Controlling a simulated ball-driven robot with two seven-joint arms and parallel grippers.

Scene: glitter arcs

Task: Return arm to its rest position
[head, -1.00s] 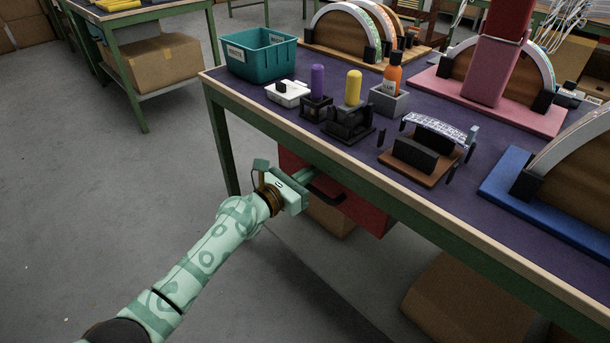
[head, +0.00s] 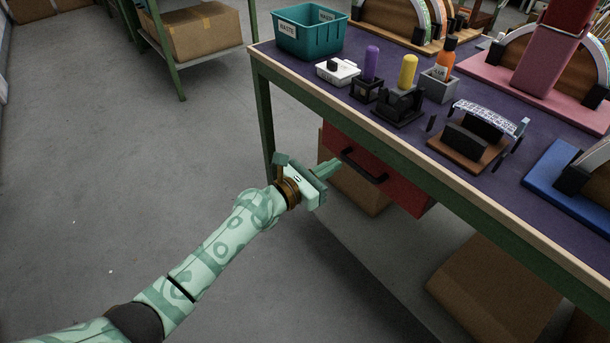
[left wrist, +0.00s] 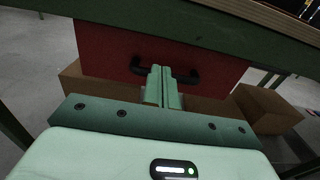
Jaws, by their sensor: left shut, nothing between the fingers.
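My left arm comes in from the lower left of the head view. Its left gripper (head: 328,167) is shut and empty, in the air in front of the red drawer (head: 412,196) under the table. In the left wrist view the shut fingers (left wrist: 162,86) point toward the drawer and overlap the middle of its black handle (left wrist: 196,76). In the head view the fingertips look apart from the handle (head: 372,176), just left of it. The drawer looks closed or nearly so; I cannot tell exactly. My right gripper is not in view.
The table (head: 345,107) carries a teal bin (head: 310,40), a purple-capped holder (head: 371,65), a glue bottle (head: 445,58) and several arc stands. Cardboard boxes (head: 490,290) sit beneath it. The grey floor (head: 150,190) to the left is free.

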